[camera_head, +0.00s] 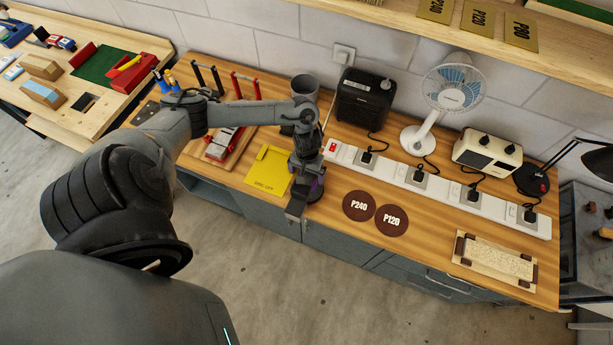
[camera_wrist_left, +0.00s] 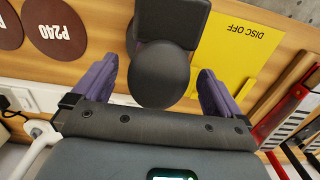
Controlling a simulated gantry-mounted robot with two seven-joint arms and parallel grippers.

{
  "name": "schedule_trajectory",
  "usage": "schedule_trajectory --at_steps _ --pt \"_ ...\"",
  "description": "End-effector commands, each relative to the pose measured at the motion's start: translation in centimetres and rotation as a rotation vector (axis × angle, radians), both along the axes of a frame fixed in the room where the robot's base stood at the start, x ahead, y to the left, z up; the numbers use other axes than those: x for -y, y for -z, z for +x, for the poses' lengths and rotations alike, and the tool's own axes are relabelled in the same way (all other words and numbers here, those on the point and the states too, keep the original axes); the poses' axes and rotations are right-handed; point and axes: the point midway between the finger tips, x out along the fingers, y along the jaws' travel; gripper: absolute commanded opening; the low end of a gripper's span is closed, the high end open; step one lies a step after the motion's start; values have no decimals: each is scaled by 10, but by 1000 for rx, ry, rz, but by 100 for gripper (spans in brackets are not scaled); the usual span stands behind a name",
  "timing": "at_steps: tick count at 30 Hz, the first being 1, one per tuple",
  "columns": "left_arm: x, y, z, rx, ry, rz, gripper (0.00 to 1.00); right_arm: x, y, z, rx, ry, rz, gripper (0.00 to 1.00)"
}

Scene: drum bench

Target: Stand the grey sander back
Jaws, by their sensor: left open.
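The grey sander (camera_wrist_left: 160,72) shows in the left wrist view as a dark round head with a blocky part beyond it. In the head view a dark grey part of it (camera_head: 296,206) shows at the bench's front edge, mostly hidden by my gripper. My left gripper (camera_head: 308,188) points down over it. Its purple fingers (camera_wrist_left: 157,90) are open, one on each side of the round head, with visible gaps. I cannot tell whether the sander lies or stands. My right gripper is not in view.
A yellow "DISC OFF" card (camera_head: 269,171) lies left of the gripper. Discs P240 (camera_head: 358,205) and P120 (camera_head: 391,220) lie to the right. Behind are a white socket strip (camera_head: 394,172), a black box (camera_head: 364,100) and a fan (camera_head: 432,125). A sanding board (camera_head: 494,260) lies far right.

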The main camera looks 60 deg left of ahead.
Motion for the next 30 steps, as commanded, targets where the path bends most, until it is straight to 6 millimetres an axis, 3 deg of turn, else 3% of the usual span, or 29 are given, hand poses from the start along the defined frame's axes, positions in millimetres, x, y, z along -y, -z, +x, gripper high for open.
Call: schedule_trajectory --at_steps 3,12,16,19,23,27,30 --pt "-1 -26 1 3 2 0 100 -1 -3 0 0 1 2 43" --pt "-2 -76 3 3 2 3 100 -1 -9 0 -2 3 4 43" --pt "0 -85 3 5 8 -1 100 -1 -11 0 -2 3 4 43" --pt "13 -83 5 27 56 -13 100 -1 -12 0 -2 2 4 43" --pt "58 -70 15 119 216 -49 100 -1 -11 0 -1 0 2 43" --pt "136 -61 27 304 466 -78 100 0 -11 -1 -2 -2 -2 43" --pt "193 -68 32 453 620 -63 100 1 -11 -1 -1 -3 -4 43"
